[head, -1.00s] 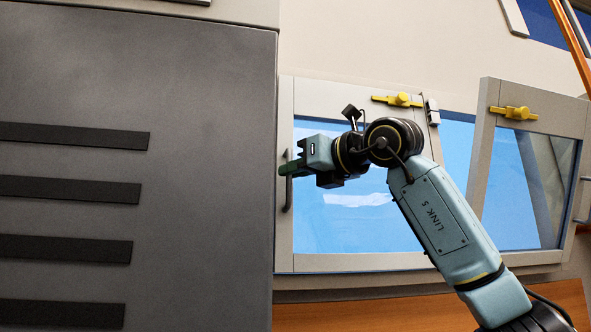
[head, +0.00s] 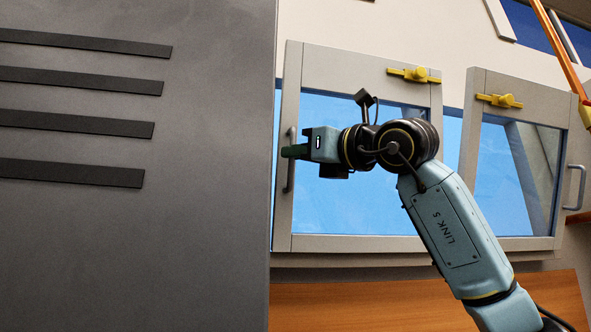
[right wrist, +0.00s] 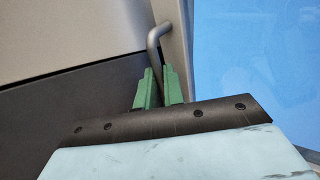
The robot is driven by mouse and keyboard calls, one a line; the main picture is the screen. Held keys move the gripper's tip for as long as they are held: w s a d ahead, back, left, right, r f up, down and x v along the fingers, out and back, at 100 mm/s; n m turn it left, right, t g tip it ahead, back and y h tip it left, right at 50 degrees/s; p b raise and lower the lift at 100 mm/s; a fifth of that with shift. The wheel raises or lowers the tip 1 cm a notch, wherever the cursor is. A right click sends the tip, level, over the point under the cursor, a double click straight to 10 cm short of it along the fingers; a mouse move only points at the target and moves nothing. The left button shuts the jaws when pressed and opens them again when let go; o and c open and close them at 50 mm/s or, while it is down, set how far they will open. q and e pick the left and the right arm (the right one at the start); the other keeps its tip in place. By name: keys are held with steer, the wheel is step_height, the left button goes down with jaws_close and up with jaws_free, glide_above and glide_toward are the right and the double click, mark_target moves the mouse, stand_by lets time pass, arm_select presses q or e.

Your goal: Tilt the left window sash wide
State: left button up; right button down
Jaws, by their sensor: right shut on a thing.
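The left window sash (head: 365,243) has a pale frame, blue glass, a yellow latch (head: 414,75) at the top and an upright grey bar handle (head: 290,178) on its left side. The sash stands out of its frame, leaning in at the top, with a strip of blue showing past its left edge. My right gripper (head: 285,152) is shut on the handle. In the right wrist view, its green fingers (right wrist: 158,88) sit either side of the handle bar (right wrist: 158,36); their grip is partly hidden by the gripper body. My left gripper is not in view.
A large grey cabinet (head: 215,170) with dark slots stands close to the handle's left. The right sash (head: 471,160), with its own yellow latch (head: 500,100), also leans out. A wooden surface (head: 400,300) lies below the window.

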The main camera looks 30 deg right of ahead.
steer(key=s+f+b, duration=0.1)
steer(key=n+t+b, duration=0.1)
steer(key=shift+s+a+f+y+b, duration=0.3)
steer(key=shift+s+f+y, duration=0.1)
steer(key=c, duration=1.5)
jaws_free()
steer(key=shift+r, duration=0.1)
steer(key=shift+s+d, duration=0.1)
steer(key=b+v, duration=0.3)
steer(key=v, duration=1)
steer(key=shift+b, duration=0.3)
